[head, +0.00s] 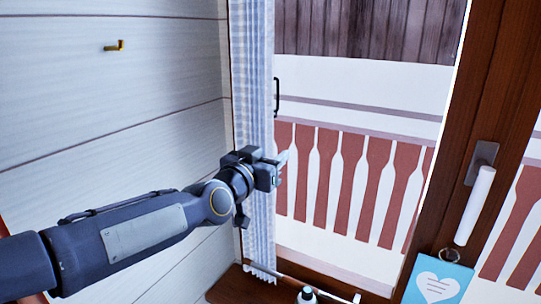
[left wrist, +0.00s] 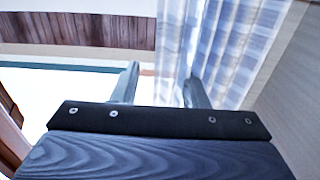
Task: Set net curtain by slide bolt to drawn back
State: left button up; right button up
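The pale blue-and-white checked curtain (head: 254,60) hangs in a narrow gathered strip at the left side of the window, down to the sill. It also shows in the left wrist view (left wrist: 235,45). My left gripper (head: 280,160) is in front of the curtain's middle, near its right edge. In the left wrist view its two fingers (left wrist: 160,88) stand apart, with the curtain's edge behind the gap. I cannot tell whether cloth lies between them. A black bar-shaped fitting (head: 277,97) is beside the curtain; I cannot tell if it is the slide bolt. My right gripper is out of view.
A brass hook-like fitting (head: 115,46) is on the white plank wall. A white handle (head: 475,205) is on the brown window frame (head: 482,110). A blue heart card (head: 440,284) and a small bottle (head: 307,295) stand low at the front. The window pane's front is clear.

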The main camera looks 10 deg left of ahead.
pick_arm(q)
jog(key=v, duration=0.7)
jog(key=shift+s, duration=0.3)
jog(key=shift+a, duration=0.1)
jog(key=s+a+f+n+g+y+p, duration=0.1)
jog(key=s+f+g, duration=0.4)
jog(key=s+f, duration=0.6)
jog(key=s+a+f+n+g+p, duration=0.1)
jog(key=s+a+f+n+g, duration=0.3)
jog(key=s+f, duration=0.7)
jog(key=s+a+g, duration=0.1)
jog(key=s+g, duration=0.1)
jog(key=s, duration=0.2)
jog(key=shift+f+g+y, duration=0.3)
jog(key=shift+y, duration=0.1)
jog(key=shift+s+a, duration=0.1)
